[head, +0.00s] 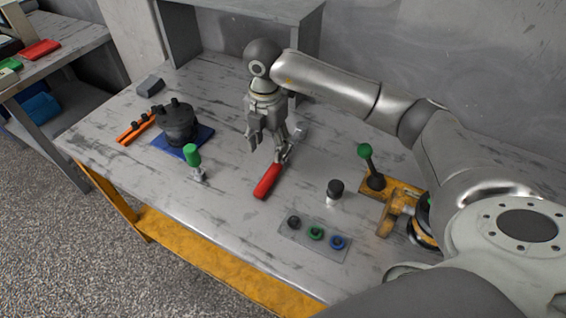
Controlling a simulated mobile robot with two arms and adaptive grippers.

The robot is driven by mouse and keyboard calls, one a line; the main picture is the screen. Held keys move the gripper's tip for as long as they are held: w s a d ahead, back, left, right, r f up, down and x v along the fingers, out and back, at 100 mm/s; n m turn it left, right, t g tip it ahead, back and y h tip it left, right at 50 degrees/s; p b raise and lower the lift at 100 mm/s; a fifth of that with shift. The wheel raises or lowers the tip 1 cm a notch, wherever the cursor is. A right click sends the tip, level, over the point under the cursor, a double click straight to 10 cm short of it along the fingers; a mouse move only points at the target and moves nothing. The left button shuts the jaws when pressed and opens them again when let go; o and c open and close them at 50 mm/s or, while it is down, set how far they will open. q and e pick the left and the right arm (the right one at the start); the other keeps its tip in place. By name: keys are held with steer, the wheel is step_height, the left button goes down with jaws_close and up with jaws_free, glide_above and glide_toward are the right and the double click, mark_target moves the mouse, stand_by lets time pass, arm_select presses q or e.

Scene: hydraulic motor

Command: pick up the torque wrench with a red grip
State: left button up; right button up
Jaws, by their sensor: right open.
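The torque wrench lies on the workbench, its red grip (267,181) towards the bench's front edge. Its metal shaft runs up and to the right, towards a metal end (299,131), partly hidden by my right gripper's fingers. My right gripper (270,150) points down above the wrench, just beyond the red grip. It is open, with one finger to the left of the wrench and the other close to the shaft. I cannot tell whether that finger touches it. My left gripper is not in view.
The workbench (225,210) holds a dark motor part (177,122) on a blue mat, a green-handled tool (192,160), a black-capped cylinder (335,191), a plate of rings (290,233) and a yellow fixture (395,192) with a green-knobbed lever. A grey shelf (240,12) stands behind.

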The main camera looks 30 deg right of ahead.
steer(key=shift+f, duration=0.5)
glide_above(271, 172)
step_height(271, 172, down, 4)
steer(key=shift+a+f+p, duration=0.15)
steer(key=shift+f+p, duration=0.05)
steer(key=shift+p, duration=0.15)
steer(key=shift+f+p, duration=0.8)
steer(key=shift+f, duration=2.2)
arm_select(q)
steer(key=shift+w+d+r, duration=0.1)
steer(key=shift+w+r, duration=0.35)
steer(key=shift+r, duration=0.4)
arm_select(e)
jaws_close()
